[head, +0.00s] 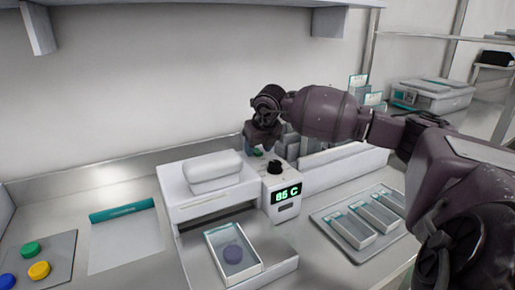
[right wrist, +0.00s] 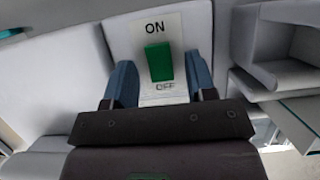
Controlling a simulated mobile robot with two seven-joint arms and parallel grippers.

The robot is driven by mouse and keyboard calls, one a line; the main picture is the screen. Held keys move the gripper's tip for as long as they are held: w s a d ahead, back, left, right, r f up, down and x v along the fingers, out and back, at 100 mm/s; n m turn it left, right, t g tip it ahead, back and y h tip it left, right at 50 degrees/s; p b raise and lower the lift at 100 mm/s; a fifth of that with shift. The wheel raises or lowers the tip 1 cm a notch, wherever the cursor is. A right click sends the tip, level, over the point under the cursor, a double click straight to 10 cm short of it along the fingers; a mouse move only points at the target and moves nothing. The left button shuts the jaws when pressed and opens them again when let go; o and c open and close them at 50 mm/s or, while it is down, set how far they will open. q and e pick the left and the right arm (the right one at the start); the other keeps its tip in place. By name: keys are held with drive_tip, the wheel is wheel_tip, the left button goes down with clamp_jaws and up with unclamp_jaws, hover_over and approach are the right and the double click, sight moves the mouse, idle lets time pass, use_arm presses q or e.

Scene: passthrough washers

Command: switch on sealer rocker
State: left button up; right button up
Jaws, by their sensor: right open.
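The sealer (head: 172,196) is a white machine with a black knob (head: 274,167) and a green "85 C" display (head: 287,193). In the right wrist view, a green rocker (right wrist: 159,62) sits on a pale plate, with ON printed above it and OFF below it. I cannot tell which side of it is pressed in. My right gripper (head: 262,140) is over the back of the sealer, behind the knob. In the right wrist view it is open (right wrist: 160,78), with one blue finger on each side of the rocker and nothing held. My left gripper is not in view.
A grey tray (head: 352,251) with several narrow boxes stands at the right. Coloured discs (head: 39,270) and a teal-edged sheet (head: 124,245) lie at the left. A shelf (head: 200,5) hangs above.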

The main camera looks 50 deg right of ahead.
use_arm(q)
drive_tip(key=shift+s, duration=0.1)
use_arm(e)
drive_tip(key=shift+c, duration=0.6)
drive_tip(key=c, duration=0.8)
drive_tip(key=shift+w+f+g, duration=0.1)
drive_tip(key=shift+w+g, duration=0.1)
drive_tip(key=shift+g, duration=0.2)
drive_tip(key=shift+d+g+y+b, duration=0.1)
drive_tip(key=shift+g+y+b, duration=0.2)
drive_tip(key=shift+g+b, duration=0.2)
drive_tip(key=o, duration=0.9)
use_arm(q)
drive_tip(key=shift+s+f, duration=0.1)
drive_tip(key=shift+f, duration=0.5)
use_arm(e)
drive_tip(key=shift+r, duration=0.2)
